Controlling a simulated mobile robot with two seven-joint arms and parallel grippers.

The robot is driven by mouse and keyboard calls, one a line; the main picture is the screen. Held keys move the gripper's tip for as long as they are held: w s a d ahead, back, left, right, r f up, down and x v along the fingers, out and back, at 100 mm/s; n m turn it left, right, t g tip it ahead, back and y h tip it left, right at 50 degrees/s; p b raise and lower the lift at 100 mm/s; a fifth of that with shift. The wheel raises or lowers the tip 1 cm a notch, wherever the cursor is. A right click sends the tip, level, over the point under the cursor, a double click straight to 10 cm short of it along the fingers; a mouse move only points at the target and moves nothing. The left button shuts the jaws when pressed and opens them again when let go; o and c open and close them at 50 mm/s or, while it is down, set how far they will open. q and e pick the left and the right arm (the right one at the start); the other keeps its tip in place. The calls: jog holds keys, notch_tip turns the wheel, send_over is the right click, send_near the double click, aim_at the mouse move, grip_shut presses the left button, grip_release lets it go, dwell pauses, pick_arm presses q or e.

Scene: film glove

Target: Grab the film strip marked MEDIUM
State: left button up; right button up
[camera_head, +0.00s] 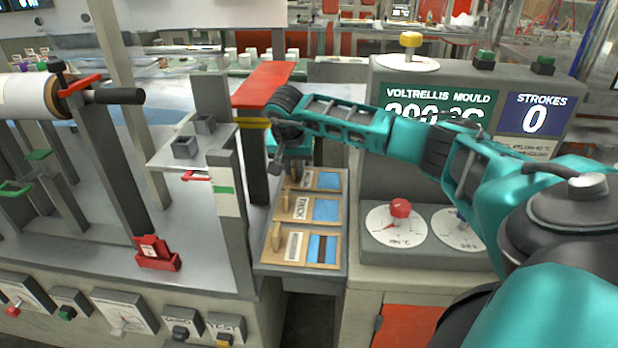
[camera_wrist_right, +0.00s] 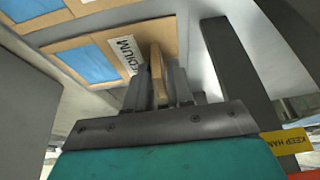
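The film strip marked MEDIUM (camera_wrist_right: 108,50) is a tan card with a blue window and an upright wooden tab (camera_wrist_right: 157,72). In the head view it is the farthest card (camera_head: 328,181) in a column of three, with its label partly covered. My right gripper (camera_head: 289,168) points down over its left end. In the right wrist view the fingers (camera_wrist_right: 159,80) stand close on both sides of the tab and appear shut on it. The card looks flat on its rack. My left gripper is out of view.
The THICK card (camera_head: 297,207) and a nearer striped-label card (camera_head: 292,246) lie on the same grey rack (camera_head: 340,262). A red-topped post (camera_head: 262,84) stands close left of my gripper. The mould console (camera_head: 480,75) is right, behind my arm.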

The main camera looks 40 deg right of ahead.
grip_shut()
jog(key=shift+r, duration=0.15)
